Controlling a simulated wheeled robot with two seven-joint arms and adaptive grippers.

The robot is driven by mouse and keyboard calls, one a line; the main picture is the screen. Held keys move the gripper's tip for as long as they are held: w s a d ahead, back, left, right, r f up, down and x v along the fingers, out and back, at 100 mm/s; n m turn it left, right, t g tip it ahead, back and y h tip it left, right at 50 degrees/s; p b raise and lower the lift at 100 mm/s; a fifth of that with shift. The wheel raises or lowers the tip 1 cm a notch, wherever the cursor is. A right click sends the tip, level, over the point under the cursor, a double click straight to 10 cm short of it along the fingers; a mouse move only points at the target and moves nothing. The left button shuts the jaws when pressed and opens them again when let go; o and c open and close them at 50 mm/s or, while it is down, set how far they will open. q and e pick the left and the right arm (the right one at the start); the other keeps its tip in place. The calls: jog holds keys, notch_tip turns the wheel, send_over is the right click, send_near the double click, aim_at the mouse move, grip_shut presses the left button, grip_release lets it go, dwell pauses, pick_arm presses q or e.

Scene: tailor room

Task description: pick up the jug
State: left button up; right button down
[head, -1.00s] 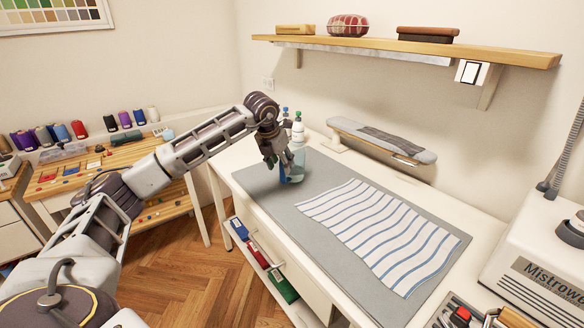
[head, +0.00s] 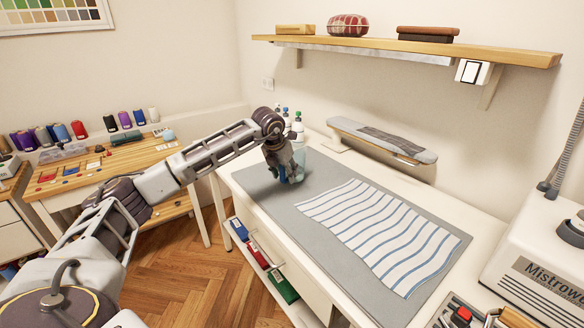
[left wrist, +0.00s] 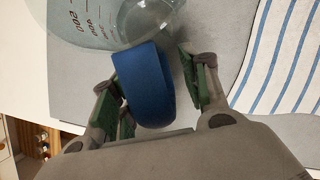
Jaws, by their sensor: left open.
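The jug is clear with red measuring marks and a blue handle. In the left wrist view its clear body (left wrist: 100,22) is at the top and its blue handle (left wrist: 145,85) stands between the fingers of my left gripper (left wrist: 152,85). The fingers are open, one on each side of the handle, with a visible gap on the right. In the head view the jug (head: 301,160) stands at the far end of the grey mat (head: 262,180), partly hidden behind my left gripper (head: 290,178). My right gripper is not in view.
Several bottles (head: 298,124) stand just behind the jug. A striped cloth (head: 385,235) lies on the mat to the right. A small ironing board (head: 382,140) stands along the wall, below a wooden shelf (head: 420,47). A white steam machine (head: 540,260) is at the right.

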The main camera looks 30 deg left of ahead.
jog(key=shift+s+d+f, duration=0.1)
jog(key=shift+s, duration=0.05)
pick_arm(q)
jog(key=c, duration=1)
grip_shut()
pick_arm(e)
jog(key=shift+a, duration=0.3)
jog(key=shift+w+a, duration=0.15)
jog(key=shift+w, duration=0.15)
pick_arm(q)
jog(key=shift+r, duration=0.35)
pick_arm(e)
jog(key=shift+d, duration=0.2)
